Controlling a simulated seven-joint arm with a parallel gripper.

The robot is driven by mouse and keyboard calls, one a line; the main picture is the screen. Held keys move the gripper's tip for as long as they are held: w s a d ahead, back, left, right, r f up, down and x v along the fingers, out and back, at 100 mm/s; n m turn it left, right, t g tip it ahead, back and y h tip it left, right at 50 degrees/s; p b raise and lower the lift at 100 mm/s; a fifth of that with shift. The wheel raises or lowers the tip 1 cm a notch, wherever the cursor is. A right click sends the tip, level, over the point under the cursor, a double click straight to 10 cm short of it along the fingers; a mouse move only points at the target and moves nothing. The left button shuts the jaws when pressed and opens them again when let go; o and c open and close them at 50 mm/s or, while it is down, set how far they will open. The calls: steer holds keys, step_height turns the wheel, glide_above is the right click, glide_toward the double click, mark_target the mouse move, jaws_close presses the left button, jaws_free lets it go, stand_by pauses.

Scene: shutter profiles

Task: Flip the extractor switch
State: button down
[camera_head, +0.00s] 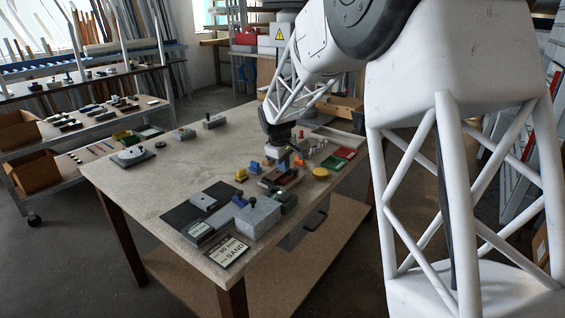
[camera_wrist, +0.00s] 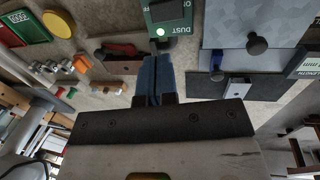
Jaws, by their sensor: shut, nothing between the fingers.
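The extractor switch is a dark green box marked DUST (camera_wrist: 172,27) at the top middle of the wrist view. It has a dark rocker (camera_wrist: 168,10) and a pale lit lamp, and its top is cut off by the frame edge. In the head view a dark green box (camera_head: 288,201) stands by the table's near right edge; its rocker is too small to read there. My gripper (camera_wrist: 154,58) has blue fingers, shut together and empty. The fingertips appear just below the box in the wrist view; I cannot tell whether they touch it. In the head view my gripper (camera_head: 283,166) is over the table, behind the box.
A grey block with a dark knob (camera_head: 258,217) stands left of the switch. A wooden piece (camera_head: 279,178) lies under my gripper. A yellow disc (camera_head: 320,172), a green tray (camera_head: 333,162) and small pegs lie to the right. The table's left middle is clear.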

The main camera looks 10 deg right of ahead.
mark_target(287, 194)
steer(key=f, duration=0.3)
steer(key=w+d+f, duration=0.1)
steer(key=f, duration=0.7)
steer(key=shift+w+d, duration=0.15)
steer(key=shift+w, duration=0.05)
